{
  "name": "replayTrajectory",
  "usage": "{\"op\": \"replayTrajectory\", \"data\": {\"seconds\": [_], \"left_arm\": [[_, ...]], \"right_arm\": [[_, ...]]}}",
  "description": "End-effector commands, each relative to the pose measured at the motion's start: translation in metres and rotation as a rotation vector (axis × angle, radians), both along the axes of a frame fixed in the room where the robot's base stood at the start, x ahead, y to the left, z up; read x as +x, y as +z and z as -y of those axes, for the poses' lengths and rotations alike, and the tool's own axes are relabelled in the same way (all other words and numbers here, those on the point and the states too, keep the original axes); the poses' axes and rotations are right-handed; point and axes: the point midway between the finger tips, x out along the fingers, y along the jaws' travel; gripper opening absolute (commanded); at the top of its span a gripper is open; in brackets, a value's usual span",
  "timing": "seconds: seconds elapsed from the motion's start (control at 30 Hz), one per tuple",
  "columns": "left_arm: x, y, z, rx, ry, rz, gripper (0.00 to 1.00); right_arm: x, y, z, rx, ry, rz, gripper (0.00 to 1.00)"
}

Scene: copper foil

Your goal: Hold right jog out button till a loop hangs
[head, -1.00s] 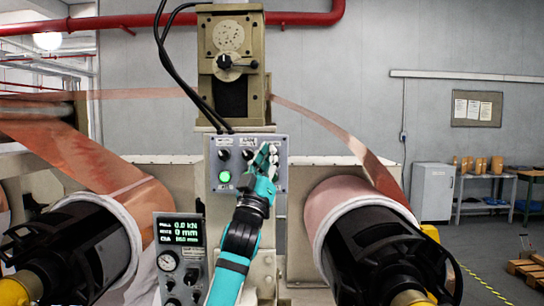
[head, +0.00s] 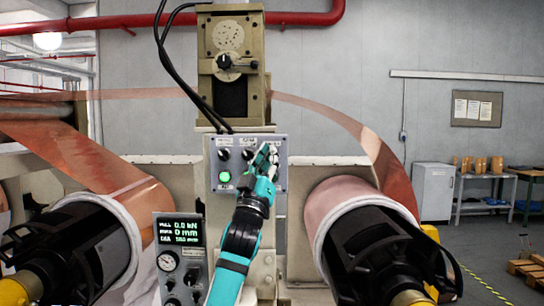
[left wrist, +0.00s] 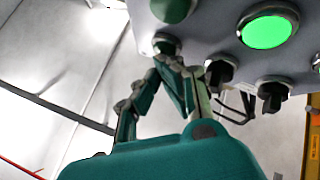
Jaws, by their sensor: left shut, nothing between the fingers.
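The grey control panel (head: 234,172) on the central column has black knobs and a lit green button (head: 225,177). My left gripper (head: 267,150) is shut and empty, its fingertips at the panel's right side. They cover the button there in the head view. The right copper strip (head: 345,121) bows upward and outward in a slack arch from the column to the right coil (head: 338,205). My right gripper is out of view.
The left copper coil (head: 118,215) feeds a strip at the left. A gauge box (head: 180,255) with a lit display stands below the panel, left of my arm. Black cables (head: 172,70) hang down to the panel.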

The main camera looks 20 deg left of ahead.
Motion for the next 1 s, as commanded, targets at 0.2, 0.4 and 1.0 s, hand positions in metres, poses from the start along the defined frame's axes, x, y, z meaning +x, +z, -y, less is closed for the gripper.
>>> {"op": "replayTrajectory", "data": {"seconds": [0.2, 0.4, 1.0], "left_arm": [[0.001, -0.001, 0.000, 0.000, 0.001, -0.004, 0.00], [0.001, -0.001, 0.000, 0.000, 0.001, -0.004, 0.00], [-0.017, -0.002, 0.005, 0.000, 0.000, -0.002, 0.00]], "right_arm": [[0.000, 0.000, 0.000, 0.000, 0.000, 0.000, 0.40], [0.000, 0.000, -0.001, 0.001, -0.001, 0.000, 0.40], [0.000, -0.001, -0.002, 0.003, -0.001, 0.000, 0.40]]}}
